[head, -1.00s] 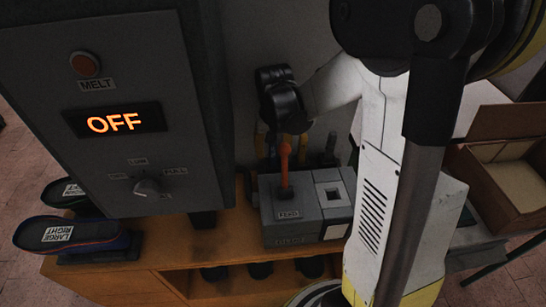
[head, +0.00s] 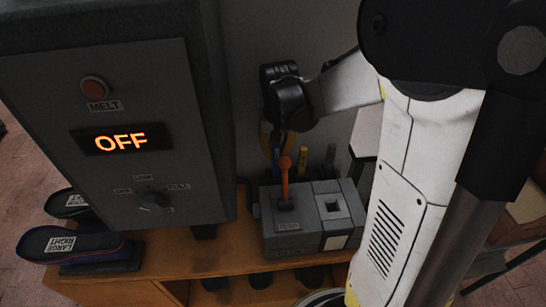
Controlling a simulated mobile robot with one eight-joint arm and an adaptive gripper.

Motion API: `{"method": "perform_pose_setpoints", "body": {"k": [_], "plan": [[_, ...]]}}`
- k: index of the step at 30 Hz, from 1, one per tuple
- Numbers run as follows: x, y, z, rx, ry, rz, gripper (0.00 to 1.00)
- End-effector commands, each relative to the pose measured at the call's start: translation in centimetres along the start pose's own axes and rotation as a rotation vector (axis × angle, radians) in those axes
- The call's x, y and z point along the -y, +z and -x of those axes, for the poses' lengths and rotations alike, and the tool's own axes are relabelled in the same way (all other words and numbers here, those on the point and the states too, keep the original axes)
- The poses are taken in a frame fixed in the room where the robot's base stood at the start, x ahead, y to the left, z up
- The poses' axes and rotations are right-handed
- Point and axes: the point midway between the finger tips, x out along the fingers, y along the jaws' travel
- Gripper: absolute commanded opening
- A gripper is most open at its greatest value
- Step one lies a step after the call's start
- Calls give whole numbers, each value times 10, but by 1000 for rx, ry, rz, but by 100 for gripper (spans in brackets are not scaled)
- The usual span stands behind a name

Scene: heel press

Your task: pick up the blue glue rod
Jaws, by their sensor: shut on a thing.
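My gripper (head: 279,128) points down behind the grey feed unit and is shut on the blue glue rod (head: 277,146). Only a short, dark blue length of the rod shows below the fingers. Its upper part is hidden by the gripper, and its lower end is hard to make out behind the orange lever. I cannot tell whether the rod is clear of what it stood in. A yellow rod (head: 303,154) and a dark rod (head: 330,156) stand upright just to the right, apart from the gripper.
The grey feed unit (head: 300,242) with its orange lever (head: 285,175) and square socket stands in front of the rods. The melt panel (head: 140,190) reads OFF at left. My arm covers the right.

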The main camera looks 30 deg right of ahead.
Motion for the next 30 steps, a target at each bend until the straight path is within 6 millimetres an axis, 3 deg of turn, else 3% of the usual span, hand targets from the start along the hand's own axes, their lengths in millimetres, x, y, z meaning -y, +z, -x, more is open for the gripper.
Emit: {"method": "perform_pose_setpoints", "body": {"k": [6, 15, 21, 30], "plan": [[-38, 19, 29, 0, 1, -6, 0], [-77, 39, 58, 0, 1, -5, 0], [-90, 46, 68, 0, 0, -3, 0], [-92, 47, 68, 0, 0, -1, 0]]}}
